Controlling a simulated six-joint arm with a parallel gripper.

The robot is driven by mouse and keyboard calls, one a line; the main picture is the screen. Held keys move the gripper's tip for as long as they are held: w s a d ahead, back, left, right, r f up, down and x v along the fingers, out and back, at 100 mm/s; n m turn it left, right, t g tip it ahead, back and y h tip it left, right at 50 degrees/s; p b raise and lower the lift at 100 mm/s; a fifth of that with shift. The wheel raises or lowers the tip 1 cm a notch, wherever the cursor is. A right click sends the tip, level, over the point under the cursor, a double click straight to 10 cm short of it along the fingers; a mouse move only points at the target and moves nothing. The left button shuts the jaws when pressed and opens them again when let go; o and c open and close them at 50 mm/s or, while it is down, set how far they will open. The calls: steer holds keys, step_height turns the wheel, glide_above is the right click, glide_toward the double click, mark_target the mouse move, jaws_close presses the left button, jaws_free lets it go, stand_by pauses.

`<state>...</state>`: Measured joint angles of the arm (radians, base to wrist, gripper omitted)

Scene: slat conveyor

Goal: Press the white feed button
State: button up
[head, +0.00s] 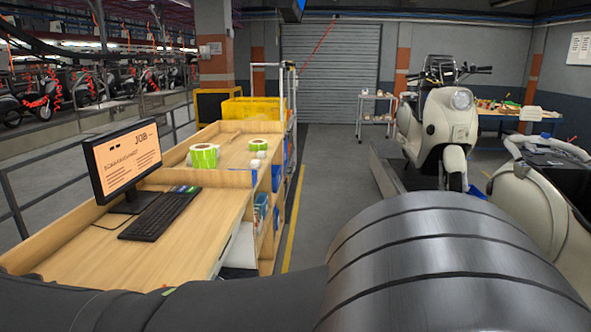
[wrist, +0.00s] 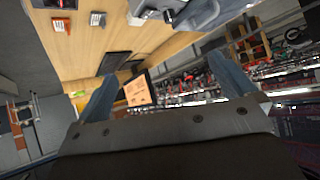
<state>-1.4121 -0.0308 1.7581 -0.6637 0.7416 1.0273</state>
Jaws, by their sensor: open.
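I cannot make out the white feed button in either view. In the wrist view, a white and grey device (wrist: 185,12) stands on the wooden bench at the top edge, partly cut off; no button shows clearly on it. My gripper (wrist: 162,67) is open, with its two blue-grey fingers wide apart and nothing between them. The device is beyond the fingers, apart from them. In the head view my gripper is not visible, and my arm covers the lower part.
A monitor (head: 127,160) and keyboard (head: 160,212) stand on the wooden bench (head: 205,225). Behind them are a green-and-white roll (head: 204,156) and a yellow crate (head: 252,110). Scooters (head: 445,125) stand to the right. The monitor also shows in the wrist view (wrist: 138,92).

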jaws_close()
stand_by(1.5)
